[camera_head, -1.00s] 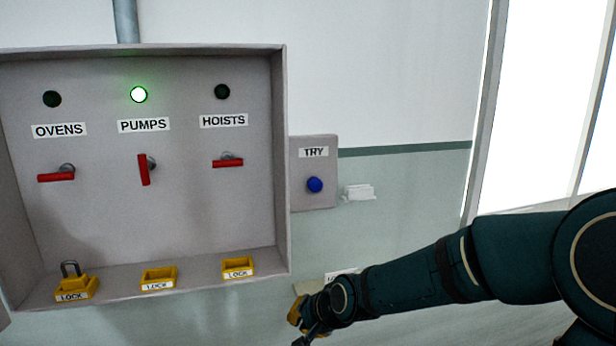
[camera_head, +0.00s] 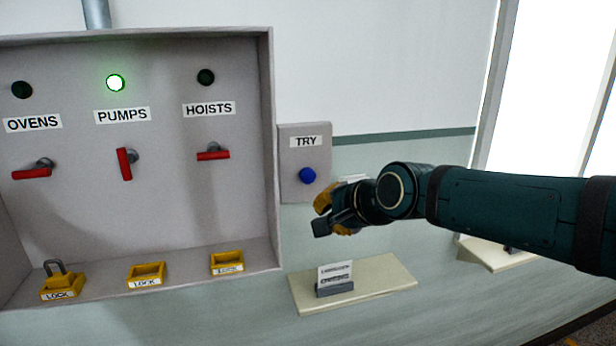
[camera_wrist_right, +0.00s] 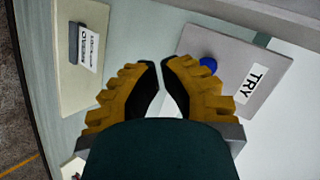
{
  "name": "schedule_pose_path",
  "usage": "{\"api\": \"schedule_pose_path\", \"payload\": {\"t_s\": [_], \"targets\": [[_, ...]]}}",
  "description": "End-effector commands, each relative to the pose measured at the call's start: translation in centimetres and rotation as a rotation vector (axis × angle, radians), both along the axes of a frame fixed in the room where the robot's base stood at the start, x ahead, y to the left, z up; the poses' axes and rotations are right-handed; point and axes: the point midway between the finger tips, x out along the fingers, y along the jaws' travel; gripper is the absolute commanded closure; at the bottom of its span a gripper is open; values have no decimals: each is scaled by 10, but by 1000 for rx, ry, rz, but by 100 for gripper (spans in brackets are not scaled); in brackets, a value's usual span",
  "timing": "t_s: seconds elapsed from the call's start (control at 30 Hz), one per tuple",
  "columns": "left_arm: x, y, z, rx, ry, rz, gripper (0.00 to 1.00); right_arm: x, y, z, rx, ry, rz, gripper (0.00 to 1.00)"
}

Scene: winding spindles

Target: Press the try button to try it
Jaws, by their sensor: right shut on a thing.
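The try button (camera_head: 308,175) is a blue round knob on a grey box labelled TRY (camera_head: 292,150), on the wall right of the switch panel. My right gripper (camera_head: 318,212) is just below and right of the button in the head view, apart from it as far as I can tell. In the right wrist view the button (camera_wrist_right: 208,65) lies to the right of the gripper's tips (camera_wrist_right: 160,66). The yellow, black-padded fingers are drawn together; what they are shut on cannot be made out. My left gripper is not in view.
The open panel box (camera_head: 272,150) holds red OVENS, PUMPS and HOISTS switches, with the PUMPS lamp (camera_head: 116,83) lit green. Yellow LOCK pieces sit on its lower ledge. A pale shelf (camera_head: 385,281) with a small card holder (camera_head: 335,285) is below my right gripper.

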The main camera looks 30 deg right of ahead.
Motion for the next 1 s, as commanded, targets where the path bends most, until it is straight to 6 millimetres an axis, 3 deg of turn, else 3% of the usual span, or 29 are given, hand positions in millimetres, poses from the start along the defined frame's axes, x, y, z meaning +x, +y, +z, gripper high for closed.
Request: {"api": "schedule_pose_path", "payload": {"t_s": [0.27, 0.7, 1.0], "targets": [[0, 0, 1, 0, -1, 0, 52, 10, -2, 0, 0, 1, 1, 100], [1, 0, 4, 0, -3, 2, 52, 64, -15, -1, -1, 1, 2, 100], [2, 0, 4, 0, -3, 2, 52, 84, -20, 0, 0, 0, 1, 100]]}}
